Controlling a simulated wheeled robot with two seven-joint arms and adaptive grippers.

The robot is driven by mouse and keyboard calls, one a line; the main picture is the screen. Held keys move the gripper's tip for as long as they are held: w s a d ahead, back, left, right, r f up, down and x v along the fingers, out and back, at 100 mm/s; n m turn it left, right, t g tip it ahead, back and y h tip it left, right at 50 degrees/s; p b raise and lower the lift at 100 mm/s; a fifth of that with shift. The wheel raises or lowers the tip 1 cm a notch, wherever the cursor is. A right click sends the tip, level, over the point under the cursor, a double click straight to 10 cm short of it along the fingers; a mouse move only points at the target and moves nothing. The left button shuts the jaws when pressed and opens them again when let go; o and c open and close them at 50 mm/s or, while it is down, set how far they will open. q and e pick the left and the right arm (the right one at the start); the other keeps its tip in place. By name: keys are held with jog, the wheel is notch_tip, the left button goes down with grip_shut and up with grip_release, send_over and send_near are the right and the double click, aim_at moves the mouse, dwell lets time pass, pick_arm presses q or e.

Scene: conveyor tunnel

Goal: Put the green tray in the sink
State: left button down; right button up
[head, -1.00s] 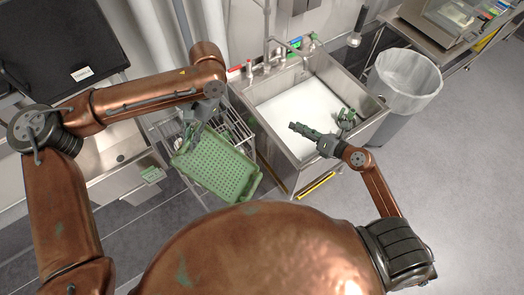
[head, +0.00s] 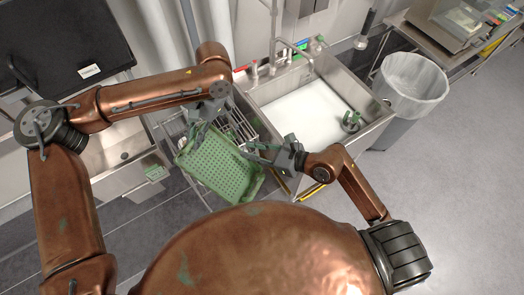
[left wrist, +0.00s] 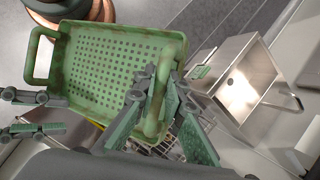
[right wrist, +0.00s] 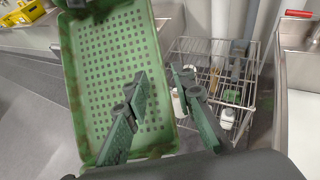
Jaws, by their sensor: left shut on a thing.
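The green perforated tray (head: 217,168) is held tilted above a wire rack, left of the sink (head: 268,127). My left gripper (head: 201,130) is shut on the tray's end handle; the handle (left wrist: 168,75) passes between its fingers in the left wrist view. My right gripper (head: 255,152) is at the tray's right side. In the right wrist view its fingers (right wrist: 162,78) are apart, with the tray's edge showing between them; contact cannot be told. Its fingers also show beside the tray in the left wrist view (left wrist: 35,113). The sink has a white basin floor.
The wire rack (right wrist: 225,75) holds several small items. A green object (head: 351,121) is in the sink's right part. A faucet (head: 290,45) stands behind the sink. A lined bin (head: 411,85) is to its right. Another steel basin (head: 112,150) is at left.

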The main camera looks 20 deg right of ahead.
aim_at(229, 145)
jog(key=x, duration=0.6)
jog(key=shift+w+a, duration=0.1)
jog(key=shift+a, duration=0.05)
jog(key=shift+c, duration=0.4)
grip_shut()
pick_arm(q)
jog(key=c, duration=1.9)
grip_release()
jog(key=shift+c, duration=0.2)
